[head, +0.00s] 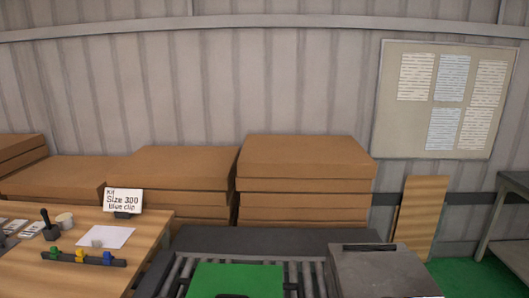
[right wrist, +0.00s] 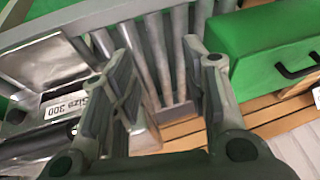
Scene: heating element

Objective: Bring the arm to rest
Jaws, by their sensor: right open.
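My right gripper (right wrist: 158,55) shows in the right wrist view with its two fingers spread apart and nothing between them. It hangs over a grey roller rack and wooden slats. A green case (right wrist: 270,45) with a black handle lies to the right of the fingers. A metal tray or box with a "Size 300" label (right wrist: 64,106) lies to the left, partly hidden by the left finger. Neither gripper can be made out in the head view, and my left gripper is in no view.
In the head view, a green case (head: 236,281) sits on the roller conveyor (head: 310,275), beside a grey metal box (head: 380,272). A wooden table (head: 40,270) at left holds a sign (head: 122,200) and coloured clips (head: 80,257). Cardboard stacks (head: 303,157) stand behind.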

